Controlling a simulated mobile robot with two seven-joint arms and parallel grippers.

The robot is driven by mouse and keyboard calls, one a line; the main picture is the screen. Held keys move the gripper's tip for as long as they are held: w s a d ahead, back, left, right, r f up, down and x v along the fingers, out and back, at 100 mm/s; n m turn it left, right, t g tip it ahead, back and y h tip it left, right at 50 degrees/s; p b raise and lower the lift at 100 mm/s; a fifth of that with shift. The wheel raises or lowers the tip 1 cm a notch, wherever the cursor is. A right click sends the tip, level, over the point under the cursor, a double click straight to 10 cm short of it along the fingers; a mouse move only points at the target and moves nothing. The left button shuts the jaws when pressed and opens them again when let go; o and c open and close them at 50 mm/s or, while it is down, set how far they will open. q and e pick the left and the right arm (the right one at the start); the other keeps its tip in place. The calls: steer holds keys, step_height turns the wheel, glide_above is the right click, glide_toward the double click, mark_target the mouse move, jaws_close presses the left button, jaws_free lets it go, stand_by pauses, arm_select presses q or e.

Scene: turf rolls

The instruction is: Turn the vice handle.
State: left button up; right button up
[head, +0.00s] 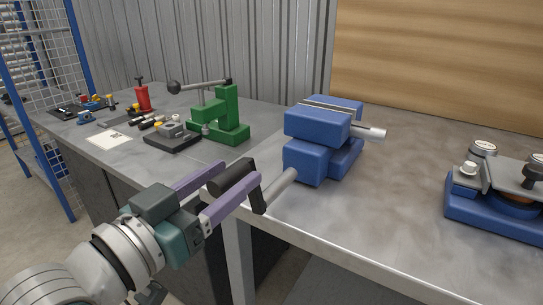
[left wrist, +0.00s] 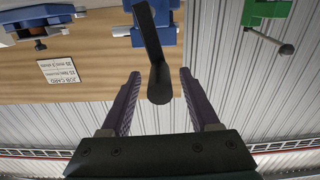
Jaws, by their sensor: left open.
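The blue vice (head: 305,160) stands near the front edge of the grey bench in the head view. A grey screw runs from it toward me to the black vice handle, a crank arm with a round grip (head: 233,178). My left gripper (head: 241,172) has its purple fingers open, with the grip between them near the tips. In the left wrist view the handle grip (left wrist: 160,86) also lies between the two fingers, with a gap on each side, and the vice (left wrist: 122,31) is partly hidden behind the crank. My right gripper is not in view.
A green press (head: 228,115) with a lever stands left of the vice. A blue-based fixture (head: 470,211) stands at the right. A red tool (head: 143,97) and small parts are farther left. The bench between vice and fixture is clear. A wooden panel (head: 440,60) stands behind.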

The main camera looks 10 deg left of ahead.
arm_select(q)
jaws_close()
stand_by(0.5)
stand_by(0.9)
